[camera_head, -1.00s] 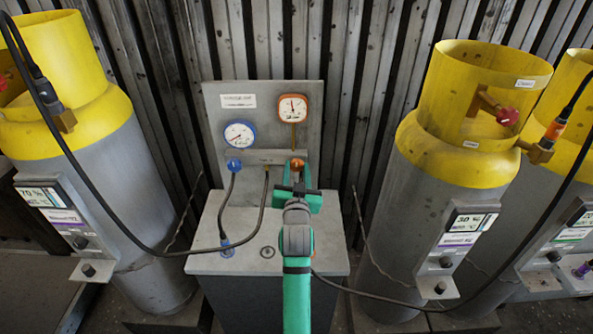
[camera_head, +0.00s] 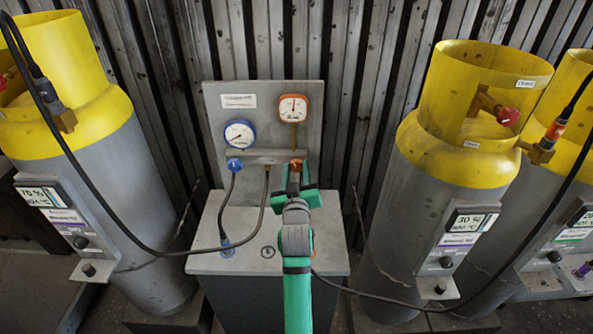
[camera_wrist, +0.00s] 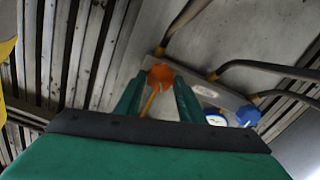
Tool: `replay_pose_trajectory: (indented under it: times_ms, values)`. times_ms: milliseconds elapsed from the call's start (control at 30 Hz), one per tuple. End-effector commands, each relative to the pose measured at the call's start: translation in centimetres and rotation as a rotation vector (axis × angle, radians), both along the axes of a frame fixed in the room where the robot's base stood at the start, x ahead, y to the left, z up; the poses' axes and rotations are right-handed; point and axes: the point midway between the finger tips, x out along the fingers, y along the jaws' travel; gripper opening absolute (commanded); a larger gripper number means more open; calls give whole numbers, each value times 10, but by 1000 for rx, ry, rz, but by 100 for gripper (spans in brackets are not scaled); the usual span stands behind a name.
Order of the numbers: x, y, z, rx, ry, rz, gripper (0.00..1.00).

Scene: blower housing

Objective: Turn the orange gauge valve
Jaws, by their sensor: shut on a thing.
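The orange gauge valve (camera_head: 296,162) is a small knob on the grey manifold panel, below the orange-rimmed gauge (camera_head: 293,108). In the head view my green gripper (camera_head: 295,174) reaches it from the front and hides part of it. In the wrist view the orange knob (camera_wrist: 160,73) sits between the tips of my two green fingers (camera_wrist: 160,86), and the gripper is shut on it. The orange gauge's needle points roughly straight up.
A blue valve (camera_head: 234,164) and a blue-rimmed gauge (camera_head: 239,134) are to the left, with dark hoses hanging nearby. Yellow-topped grey cylinders (camera_head: 82,150) (camera_head: 425,200) flank the grey manifold stand (camera_head: 225,262). A hose runs low to the right.

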Motion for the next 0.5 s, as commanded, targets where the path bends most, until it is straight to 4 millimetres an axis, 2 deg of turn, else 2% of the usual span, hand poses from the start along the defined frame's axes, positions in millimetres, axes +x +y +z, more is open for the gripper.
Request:
replay_pose_trajectory:
  times_ms: [500]
  values:
    - [0, 3, -1, -491, 0, 3, 13]
